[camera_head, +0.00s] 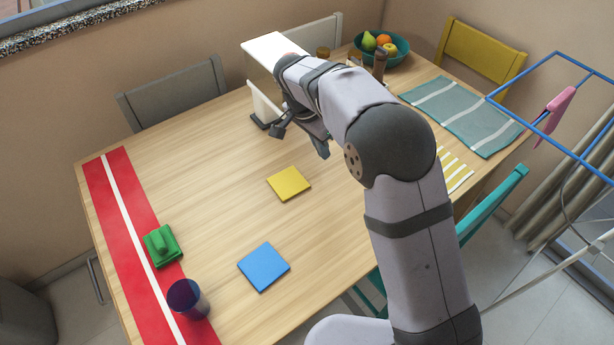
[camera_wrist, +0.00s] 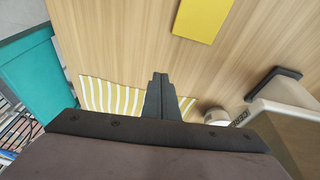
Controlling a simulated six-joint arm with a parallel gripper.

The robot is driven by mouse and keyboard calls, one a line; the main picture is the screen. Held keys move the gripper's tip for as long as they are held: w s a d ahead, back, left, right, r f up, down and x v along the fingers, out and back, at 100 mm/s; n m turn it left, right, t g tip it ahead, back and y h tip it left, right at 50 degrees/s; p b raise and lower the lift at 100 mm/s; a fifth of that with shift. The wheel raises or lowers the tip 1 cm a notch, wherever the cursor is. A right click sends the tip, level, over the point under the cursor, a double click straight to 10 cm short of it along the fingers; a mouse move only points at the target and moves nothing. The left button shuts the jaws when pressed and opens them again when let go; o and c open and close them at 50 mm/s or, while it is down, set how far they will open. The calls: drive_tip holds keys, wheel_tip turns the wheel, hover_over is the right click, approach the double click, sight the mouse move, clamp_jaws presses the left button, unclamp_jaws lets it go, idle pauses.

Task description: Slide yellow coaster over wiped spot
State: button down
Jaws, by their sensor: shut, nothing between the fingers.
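The yellow coaster (camera_head: 289,183) is a flat square lying on the wooden table near its middle. It also shows at the top edge of the wrist view (camera_wrist: 203,16), partly cut off. My gripper (camera_wrist: 158,80) is shut and empty, its dark fingers together in the wrist view. In the head view my gripper (camera_head: 303,138) is behind the coaster, apart from it, and my arm hides part of it. A blue coaster (camera_head: 264,267) lies nearer the front. I cannot make out a wiped spot on the table.
A white boxy object (camera_head: 272,48) stands close behind my gripper. A red runner (camera_head: 117,185) carries a green block-like object (camera_head: 162,246) and a dark blue cup (camera_head: 187,300). A fruit bowl (camera_head: 399,50) and teal mat (camera_head: 462,115) are at the right. Wood around the yellow coaster is clear.

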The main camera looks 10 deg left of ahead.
drive_tip(key=w+a+f+m, duration=0.1)
drive_tip(key=a, duration=0.3)
drive_tip(key=p, duration=0.2)
approach(308, 179)
drive_tip(key=w+d+f, duration=0.1)
drive_tip(key=f, duration=0.1)
drive_tip(key=w+d+f, duration=0.1)
drive_tip(key=d, duration=0.1)
drive_tip(key=w+d+f, duration=0.2)
drive_tip(key=shift+w+f, duration=0.1)
drive_tip(key=shift+f, duration=0.3)
drive_tip(key=shift+s+a+r, duration=0.15)
drive_tip(key=shift+s+a, duration=0.65)
drive_tip(key=shift+a, duration=0.1)
drive_tip(key=shift+s+a+p, duration=0.4)
drive_tip(key=shift+s+a, duration=0.15)
drive_tip(key=shift+a, duration=0.05)
drive_tip(key=shift+s+a, duration=0.3)
drive_tip(key=shift+a, duration=0.05)
drive_tip(key=s+a+b, duration=0.2)
drive_tip(key=s+a, duration=0.4)
drive_tip(key=s+a+b, duration=0.2)
drive_tip(key=s+a, duration=0.4)
drive_tip(key=a, duration=0.1)
drive_tip(key=shift+s+b, duration=0.2)
drive_tip(key=shift+b, duration=0.1)
drive_tip(key=shift+w, duration=0.1)
